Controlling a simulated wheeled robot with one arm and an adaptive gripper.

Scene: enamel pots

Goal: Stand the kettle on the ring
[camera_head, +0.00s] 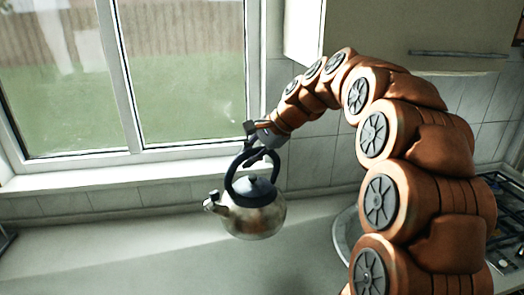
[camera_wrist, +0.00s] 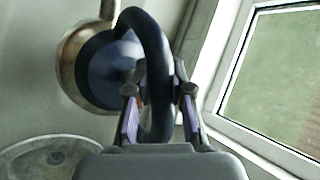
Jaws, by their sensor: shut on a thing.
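The kettle (camera_head: 256,216) is a steel pot with a dark lid, a spout pointing left and a tall black loop handle. It hangs roughly upright over the worktop below the window. My gripper (camera_head: 256,146) is shut on the top of its handle. In the wrist view, the kettle body (camera_wrist: 75,68) is at upper left and the handle (camera_wrist: 157,60) runs between the fingers of my gripper (camera_wrist: 159,92). The hob (camera_head: 508,212) is at the right edge of the head view, partly behind my arm. I cannot tell which ring is meant.
A round metal basin (camera_head: 342,238) is set in the worktop, partly hidden by my arm; it also shows in the wrist view (camera_wrist: 40,158). The window (camera_head: 180,75) is behind the kettle. A wall cupboard (camera_head: 400,35) hangs above. The worktop (camera_head: 130,255) at left is clear.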

